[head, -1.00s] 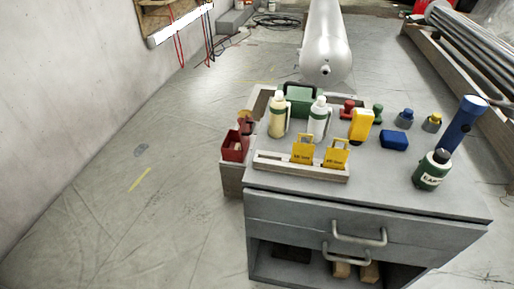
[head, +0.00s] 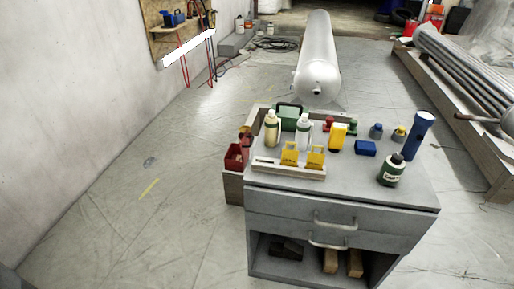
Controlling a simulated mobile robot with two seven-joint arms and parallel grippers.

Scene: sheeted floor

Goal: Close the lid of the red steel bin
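A small red open-topped container (head: 236,158) shows at the left side of the grey cabinet (head: 342,197), partly hidden behind it. I cannot tell whether it is the red steel bin, and no lid can be made out on it. Another red object (head: 434,13) stands far off at the top right, too small to make out. Neither of my grippers is in view.
On the cabinet top stand bottles (head: 272,128), yellow tags in a rack (head: 289,170), a green case (head: 291,115) and a blue flashlight (head: 418,135). A silver tank (head: 318,65) lies behind. Pipes (head: 462,75) lie at right. The left floor is open.

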